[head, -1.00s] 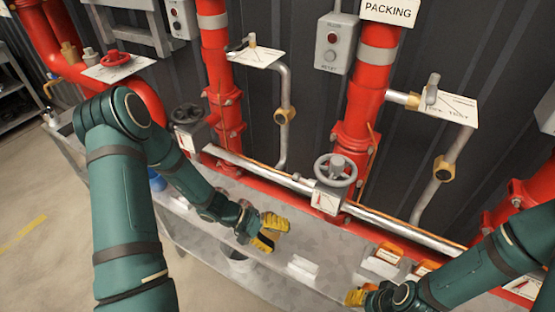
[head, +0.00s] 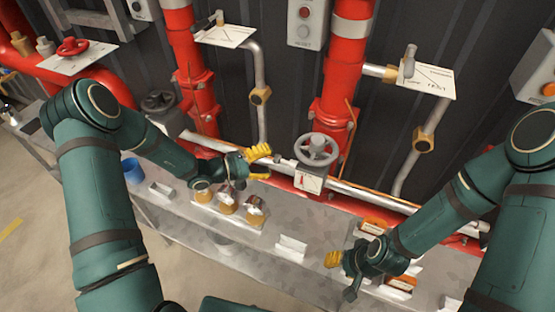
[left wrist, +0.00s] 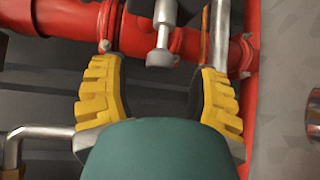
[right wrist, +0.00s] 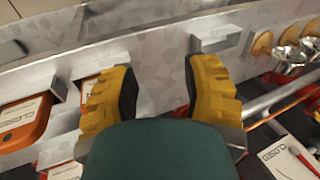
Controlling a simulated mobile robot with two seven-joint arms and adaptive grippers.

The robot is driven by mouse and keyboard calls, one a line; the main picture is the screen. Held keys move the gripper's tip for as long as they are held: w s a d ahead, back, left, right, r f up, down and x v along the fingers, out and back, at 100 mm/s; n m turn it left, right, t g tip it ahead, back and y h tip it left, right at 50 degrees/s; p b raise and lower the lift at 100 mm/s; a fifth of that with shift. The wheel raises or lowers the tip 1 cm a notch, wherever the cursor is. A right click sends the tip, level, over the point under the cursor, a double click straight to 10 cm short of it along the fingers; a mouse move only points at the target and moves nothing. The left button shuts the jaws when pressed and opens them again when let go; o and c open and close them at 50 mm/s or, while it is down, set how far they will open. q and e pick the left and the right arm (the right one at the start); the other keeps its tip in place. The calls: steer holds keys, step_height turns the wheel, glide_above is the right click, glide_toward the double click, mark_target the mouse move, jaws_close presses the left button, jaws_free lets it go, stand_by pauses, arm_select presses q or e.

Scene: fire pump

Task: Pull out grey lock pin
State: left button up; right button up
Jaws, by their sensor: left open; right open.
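The grey lock pin (head: 281,161) appears as a small grey piece sticking out to the left of the grey handwheel valve (head: 316,150). In the left wrist view a grey pin with a rounded end (left wrist: 160,57) points in between the finger tips. My left gripper (head: 262,163) is open and faces this pin from the left, with a gap on both sides. Its yellow fingers also show in the left wrist view (left wrist: 160,82). My right gripper (head: 339,274) is open and empty above the bench, right of the middle.
The grey bench (head: 255,262) holds a tray with several brass-coloured parts (head: 227,203), a blue cup (head: 132,170) and orange boxes (head: 374,225). A silver pipe (head: 370,195) runs behind. Red vertical pipes (head: 338,85) stand on both sides of the left gripper.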

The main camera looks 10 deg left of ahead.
mark_target(277, 159)
arm_select(q)
steer(key=shift+x, duration=1.85)
steer(key=shift+c, duration=0.4)
jaws_close()
steer(key=a, duration=0.1)
steer(key=a+b, duration=0.1)
steer(key=a, duration=0.1)
steer(key=shift+w+a, duration=0.2)
steer(key=shift+w, duration=0.1)
steer(key=shift+o, duration=0.4)
jaws_free()
steer(key=shift+a, duration=0.1)
